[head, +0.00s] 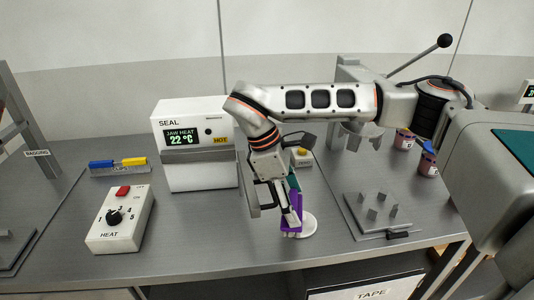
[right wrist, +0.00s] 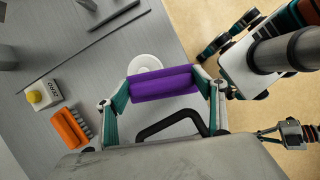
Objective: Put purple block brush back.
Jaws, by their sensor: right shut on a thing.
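My right gripper (head: 288,212) is shut on a purple block (head: 298,205), near the front edge of the counter. In the right wrist view the purple block (right wrist: 162,84) lies crosswise between the teal fingertips of my right gripper (right wrist: 163,85), one at each end. I see no bristles on it from here. A white round disc (head: 308,226) shows beside the block in the head view and partly behind it in the right wrist view (right wrist: 145,62). I cannot tell whether block and disc touch.
An orange brush-like block (right wrist: 70,128) lies near a yellow-button box (right wrist: 41,97). The SEAL unit (head: 195,145), HEAT dial box (head: 120,219) and a holder with blue and yellow blocks (head: 120,168) stand left. A pronged plate (head: 378,214) is right. A black angular bar (right wrist: 170,122) is close to my gripper.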

